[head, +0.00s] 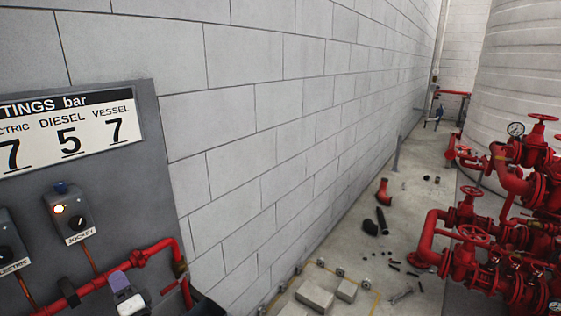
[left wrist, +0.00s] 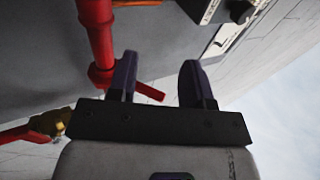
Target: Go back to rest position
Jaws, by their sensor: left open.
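My left gripper (head: 119,281) shows at the bottom left of the head view, in front of the red pipe by the grey panel. In the left wrist view its two dark fingers (left wrist: 158,82) stand apart, with nothing held between them. A red lever (left wrist: 149,91) shows behind the left-hand finger and reaches partly across the gap. I cannot tell whether that finger touches it. The red pipe (left wrist: 101,40) runs beside that finger. My right gripper is in neither view.
The grey panel (head: 115,190) carries a jockey switch box (head: 70,214) with a lit lamp. A red pipe (head: 158,252) bends down at the panel's right edge. Red valves and pipes (head: 480,235) stand at the right. Loose parts lie on the floor along the block wall (head: 260,110).

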